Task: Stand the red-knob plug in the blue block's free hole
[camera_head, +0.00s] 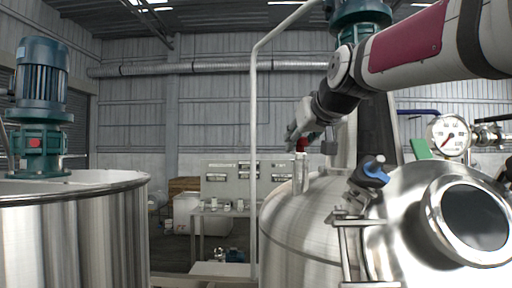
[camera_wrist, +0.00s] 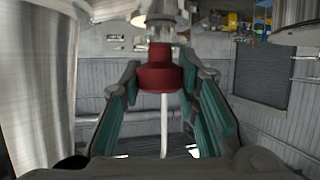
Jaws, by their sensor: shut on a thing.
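The red-knob plug shows its red knob (camera_wrist: 158,78) in the middle of the wrist view, and the knob is a small red spot (camera_head: 302,145) in the head view. My gripper (camera_head: 302,139) is shut on the knob, with a finger on each side of it (camera_wrist: 161,73). The knob is right by a short upright metal stub (camera_head: 300,176) on the tank's top; I cannot tell whether the plug sits in the stub or is clear of it. I cannot make out the blue block with its free hole in either view.
A domed steel tank (camera_head: 283,222) stands under my gripper. A blue-handled valve (camera_head: 374,172), a pressure gauge (camera_head: 449,135) and a round window (camera_head: 474,217) are at right. A thin white upright pipe (camera_head: 253,150) is just left. A bench (camera_head: 222,211) stands behind; another tank (camera_head: 75,230) is at left.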

